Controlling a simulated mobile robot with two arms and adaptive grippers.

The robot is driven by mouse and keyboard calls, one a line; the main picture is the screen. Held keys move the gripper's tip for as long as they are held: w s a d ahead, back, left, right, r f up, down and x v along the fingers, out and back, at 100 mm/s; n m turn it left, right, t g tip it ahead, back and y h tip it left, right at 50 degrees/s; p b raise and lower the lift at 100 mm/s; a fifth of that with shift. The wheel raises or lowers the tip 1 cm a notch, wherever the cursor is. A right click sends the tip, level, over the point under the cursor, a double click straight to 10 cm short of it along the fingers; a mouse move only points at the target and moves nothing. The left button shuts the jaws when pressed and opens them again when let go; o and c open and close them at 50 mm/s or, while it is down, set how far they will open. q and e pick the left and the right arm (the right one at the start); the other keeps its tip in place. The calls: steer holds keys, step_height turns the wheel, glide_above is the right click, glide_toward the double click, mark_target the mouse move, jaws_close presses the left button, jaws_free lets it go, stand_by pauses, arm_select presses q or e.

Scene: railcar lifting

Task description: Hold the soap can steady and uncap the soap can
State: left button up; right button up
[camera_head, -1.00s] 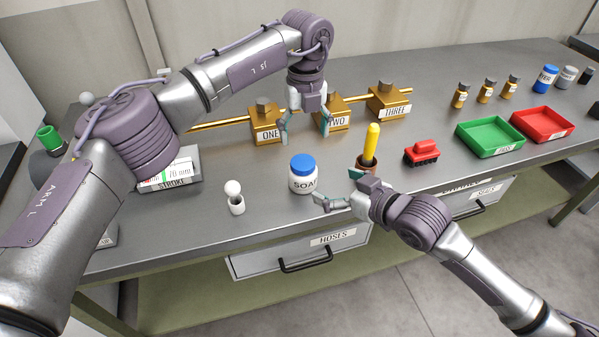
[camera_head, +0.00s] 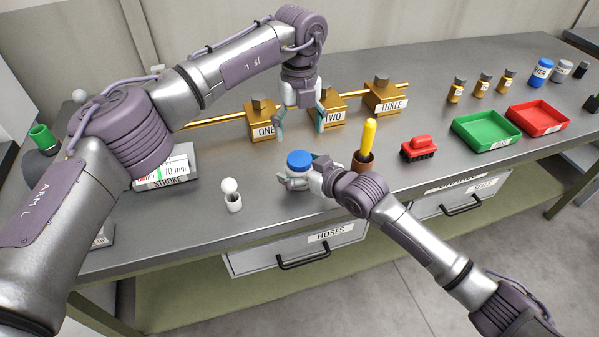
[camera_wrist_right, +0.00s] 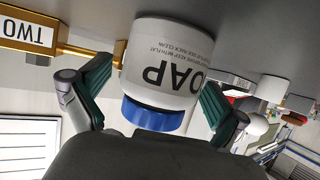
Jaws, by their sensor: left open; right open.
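The soap can is a white can with a blue cap (camera_head: 300,160), upright on the grey bench near its front edge. In the right wrist view its white labelled body (camera_wrist_right: 165,60) appears upside down, with the blue cap (camera_wrist_right: 152,115) on it. My right gripper (camera_head: 296,182) is open, its fingers on either side of the can body, which it mostly hides in the head view. In the right wrist view a gap shows beside the left finger; contact at the right finger I cannot tell. My left gripper (camera_head: 299,124) is open and empty, pointing down above and behind the can.
Brass blocks labelled ONE (camera_head: 262,128), TWO (camera_head: 328,112) and THREE (camera_head: 384,99) stand behind. A small white holder with a ball (camera_head: 232,197) is left of the can.

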mark_target(300, 158)
jaws_close()
arm_select(q)
steer(key=m, duration=0.6)
steer(key=shift+m, duration=0.3)
steer(key=m, duration=1.4)
steer(key=shift+r+m, duration=0.1)
steer(key=shift+m, duration=0.2)
steer(key=m, duration=1.4)
steer(key=shift+m, duration=0.4)
steer(key=shift+f, duration=4)
